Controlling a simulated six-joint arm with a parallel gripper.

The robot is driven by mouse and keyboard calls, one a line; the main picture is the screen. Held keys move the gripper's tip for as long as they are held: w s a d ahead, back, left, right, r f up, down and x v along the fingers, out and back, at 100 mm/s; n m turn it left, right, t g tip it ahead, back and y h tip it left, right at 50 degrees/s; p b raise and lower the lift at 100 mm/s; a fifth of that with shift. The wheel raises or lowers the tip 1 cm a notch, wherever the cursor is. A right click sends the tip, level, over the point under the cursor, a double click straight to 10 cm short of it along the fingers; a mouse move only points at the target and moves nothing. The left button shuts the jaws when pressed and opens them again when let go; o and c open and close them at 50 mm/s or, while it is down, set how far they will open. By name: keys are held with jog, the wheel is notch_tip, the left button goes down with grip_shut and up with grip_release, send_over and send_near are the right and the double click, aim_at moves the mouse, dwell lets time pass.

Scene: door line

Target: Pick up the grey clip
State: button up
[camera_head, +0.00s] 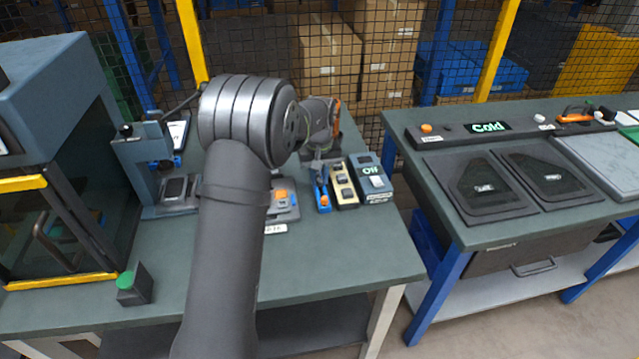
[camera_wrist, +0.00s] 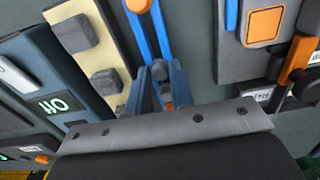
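Several small grey blocks, which look like the grey clips (camera_wrist: 105,81), sit in a row on a cream strip (camera_wrist: 88,55). In the head view the cream strip (camera_head: 344,196) lies on the left bench, with grey clips (camera_head: 342,179) on it. My gripper (camera_wrist: 160,82) points down beside the strip, over a blue two-legged tool (camera_wrist: 150,28). Its fingers are apart, with the tool's grey joint showing between them; I see no clip there. In the head view my gripper (camera_head: 322,160) is partly hidden behind my wrist.
The "Off" box (camera_head: 374,180) stands right of the strip. The blue tool (camera_head: 321,190) and a grey fixture with an orange part (camera_head: 281,197) lie to its left. A wire fence stands behind.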

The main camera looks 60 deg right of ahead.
aim_at(322, 185)
grip_shut()
dwell(0.3)
jog(key=shift+r, duration=0.5)
jog(key=r, duration=0.2)
jog(key=s+r, duration=0.1)
jog(key=shift+r, duration=0.4)
jog(key=s+a+r, duration=0.1)
jog(key=s+r, duration=0.5)
jog(key=s, duration=0.4)
jog(key=shift+s+a+r, duration=0.15)
jog(key=shift+s+a, duration=0.1)
jog(key=shift+a, duration=0.05)
